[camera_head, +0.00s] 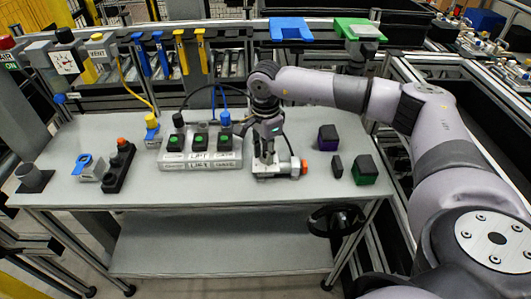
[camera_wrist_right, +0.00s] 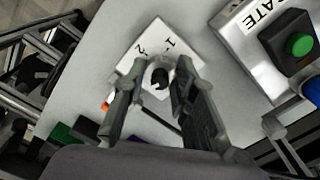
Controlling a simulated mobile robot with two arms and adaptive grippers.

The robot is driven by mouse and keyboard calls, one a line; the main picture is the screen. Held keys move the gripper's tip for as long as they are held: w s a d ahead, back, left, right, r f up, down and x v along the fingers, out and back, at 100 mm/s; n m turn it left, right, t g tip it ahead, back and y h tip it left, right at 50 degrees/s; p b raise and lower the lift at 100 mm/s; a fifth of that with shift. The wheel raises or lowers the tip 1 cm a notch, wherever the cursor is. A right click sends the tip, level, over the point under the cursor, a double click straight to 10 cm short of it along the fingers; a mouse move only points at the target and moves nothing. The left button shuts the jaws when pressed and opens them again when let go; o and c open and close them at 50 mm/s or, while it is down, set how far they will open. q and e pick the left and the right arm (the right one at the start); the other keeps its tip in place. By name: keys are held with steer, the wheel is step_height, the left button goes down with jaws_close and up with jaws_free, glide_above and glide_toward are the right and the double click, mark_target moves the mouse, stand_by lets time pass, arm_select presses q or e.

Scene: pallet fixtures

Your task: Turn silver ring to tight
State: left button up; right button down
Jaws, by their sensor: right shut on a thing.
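My right gripper (camera_head: 267,157) points down over a small silver fixture (camera_head: 280,171) at the right of the bench. In the wrist view its fingers (camera_wrist_right: 160,74) stand on both sides of a dark knob (camera_wrist_right: 160,80) and are shut on it. The knob sits on a pale plate (camera_wrist_right: 150,43) marked 1 and 2. I cannot make out a separate silver ring; the fingers hide part of the fixture. A grey cylinder (camera_head: 34,177) stands on a dark base at the bench's far left. My left gripper is not in view.
An orange-ended part (camera_head: 304,167) sticks out right of the fixture. A button box (camera_head: 200,159) stands close on its left. Purple (camera_head: 328,138) and green (camera_head: 364,170) blocks lie to the right. The bench front (camera_head: 210,192) is clear.

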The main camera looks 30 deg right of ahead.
steer(key=m+b, duration=0.1)
steer(key=m, duration=0.2)
steer(key=shift+f+b, duration=0.1)
steer(key=shift+b, duration=0.25)
steer(key=m+b, duration=0.1)
steer(key=m, duration=0.4)
steer(key=shift+b, duration=0.35)
steer(key=m+b, duration=0.1)
steer(key=m, duration=0.7)
steer(key=shift+r+m+b, duration=0.2)
steer(key=shift+m+b, duration=0.1)
steer(key=shift+b, duration=0.05)
steer(key=shift+m, duration=0.3)
steer(key=c, duration=1.3)
jaws_free()
step_height(320, 180, up, 12)
